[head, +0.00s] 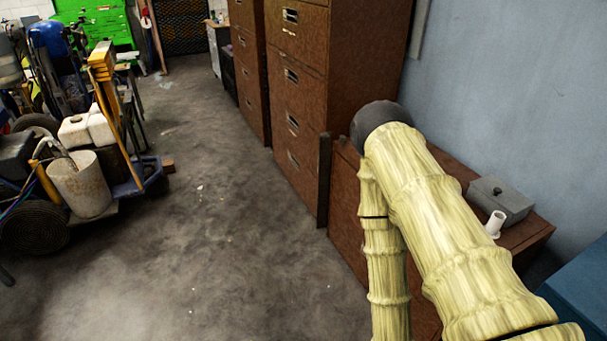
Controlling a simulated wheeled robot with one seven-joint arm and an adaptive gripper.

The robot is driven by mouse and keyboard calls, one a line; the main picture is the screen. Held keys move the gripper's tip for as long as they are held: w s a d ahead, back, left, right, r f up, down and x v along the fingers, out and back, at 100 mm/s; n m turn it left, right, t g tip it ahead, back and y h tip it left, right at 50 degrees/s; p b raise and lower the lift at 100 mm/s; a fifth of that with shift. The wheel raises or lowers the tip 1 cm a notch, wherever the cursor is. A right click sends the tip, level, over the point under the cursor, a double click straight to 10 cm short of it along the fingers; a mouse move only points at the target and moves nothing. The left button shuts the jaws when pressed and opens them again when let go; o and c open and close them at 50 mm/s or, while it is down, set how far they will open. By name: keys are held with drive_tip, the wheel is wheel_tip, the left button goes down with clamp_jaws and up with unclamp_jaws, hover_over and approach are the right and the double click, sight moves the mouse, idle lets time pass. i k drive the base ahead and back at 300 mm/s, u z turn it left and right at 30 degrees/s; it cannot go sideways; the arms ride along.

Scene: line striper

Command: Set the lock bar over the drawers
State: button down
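A tall brown filing cabinet (297,90) with several drawers stands right of centre, its drawer fronts facing the open floor on the left. A second tall brown drawer cabinet (249,60) stands beyond it. A dark upright bar (323,180) stands at the near lower edge of the closer cabinet, beside a low brown cabinet (345,205). I cannot tell whether this is the lock bar or how it is fixed. My arm crosses the right side and hides much of the low cabinet. My gripper is out of view.
A grey box (500,198) and a white cup-like item (495,223) sit on the low cabinet's top. A cart-like machine with a white bucket (79,184) stands at left. A blue surface (580,290) is at lower right. The middle floor (215,230) is clear.

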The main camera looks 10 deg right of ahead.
sight(325, 148)
drive_tip(key=u, duration=0.85)
drive_tip(key=k, duration=1.1)
drive_tip(key=u, duration=0.85)
drive_tip(key=i, duration=0.7)
drive_tip(key=z, duration=0.3)
drive_tip(key=i, duration=1.85)
drive_tip(key=z, duration=0.4)
drive_tip(key=i, duration=1.7)
drive_tip(key=z, duration=0.55)
drive_tip(key=i, duration=1.6)
drive_tip(key=z, duration=1.35)
drive_tip(key=i, duration=0.85)
drive_tip(key=z, duration=1.65)
drive_tip(key=i, duration=0.65)
drive_tip(key=z, duration=0.3)
